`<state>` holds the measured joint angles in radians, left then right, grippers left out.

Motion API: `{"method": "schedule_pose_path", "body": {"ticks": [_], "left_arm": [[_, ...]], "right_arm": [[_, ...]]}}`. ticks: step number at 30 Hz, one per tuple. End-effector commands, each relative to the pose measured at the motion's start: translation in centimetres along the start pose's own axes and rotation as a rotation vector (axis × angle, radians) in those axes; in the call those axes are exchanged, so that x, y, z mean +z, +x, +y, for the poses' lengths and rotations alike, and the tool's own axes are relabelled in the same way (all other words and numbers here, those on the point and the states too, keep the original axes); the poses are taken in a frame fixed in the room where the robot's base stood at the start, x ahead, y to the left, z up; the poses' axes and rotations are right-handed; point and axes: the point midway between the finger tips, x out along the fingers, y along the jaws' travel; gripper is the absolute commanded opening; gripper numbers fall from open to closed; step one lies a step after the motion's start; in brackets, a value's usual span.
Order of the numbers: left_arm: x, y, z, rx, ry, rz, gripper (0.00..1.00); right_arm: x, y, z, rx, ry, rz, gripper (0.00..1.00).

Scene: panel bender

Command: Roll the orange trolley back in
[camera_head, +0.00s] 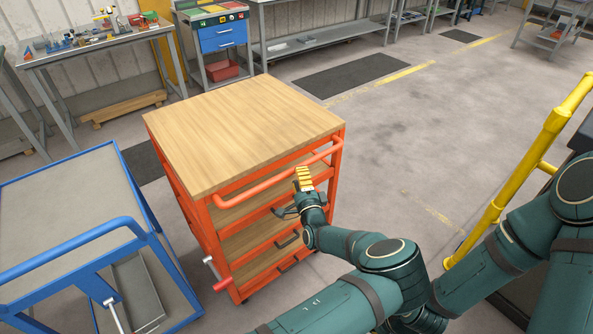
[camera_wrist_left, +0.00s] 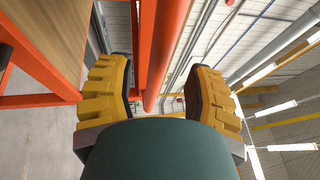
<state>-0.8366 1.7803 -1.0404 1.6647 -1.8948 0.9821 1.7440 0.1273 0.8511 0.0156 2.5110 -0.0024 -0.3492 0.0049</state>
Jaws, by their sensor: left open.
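The orange trolley (camera_head: 216,228) has a light wooden top (camera_head: 240,125), drawers with dark pulls and an orange push handle (camera_head: 280,175) along its near side. My left gripper (camera_head: 304,180) is at the handle, near its right part, with yellow ridged fingers. In the left wrist view the gripper (camera_wrist_left: 158,85) is open, and the orange handle bar (camera_wrist_left: 168,50) passes in the gap between its two fingers. I cannot tell whether a finger touches the bar. The fingers are not closed on it. My right gripper is not in view.
A blue cart (camera_head: 75,245) stands close on the left of the trolley. A yellow rail (camera_head: 510,180) rises at the right. A workbench (camera_head: 95,40) and a blue drawer unit (camera_head: 222,36) stand behind. Open floor (camera_head: 400,130) lies to the right, with a dark mat (camera_head: 352,74).

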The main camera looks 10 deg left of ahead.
Motion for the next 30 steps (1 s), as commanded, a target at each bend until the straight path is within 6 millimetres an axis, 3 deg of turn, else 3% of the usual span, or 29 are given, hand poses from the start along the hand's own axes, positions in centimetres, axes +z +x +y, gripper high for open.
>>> {"method": "schedule_pose_path", "body": {"ticks": [3,9,20,24,30], "left_arm": [[0.1,1.9,0.2,0.0,0.0,-0.001,0.52],[0.1,3.5,0.1,0.001,0.001,-0.001,0.52],[0.0,3.9,0.0,0.001,0.001,-0.001,0.51],[0.0,3.8,0.0,0.001,0.001,-0.001,0.02],[0.0,3.8,0.0,0.001,0.001,-0.001,0.0]], "right_arm": [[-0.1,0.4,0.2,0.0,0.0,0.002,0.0],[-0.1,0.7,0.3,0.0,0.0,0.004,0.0],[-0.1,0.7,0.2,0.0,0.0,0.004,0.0],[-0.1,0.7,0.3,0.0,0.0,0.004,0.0],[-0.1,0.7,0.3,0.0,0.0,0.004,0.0]]}}
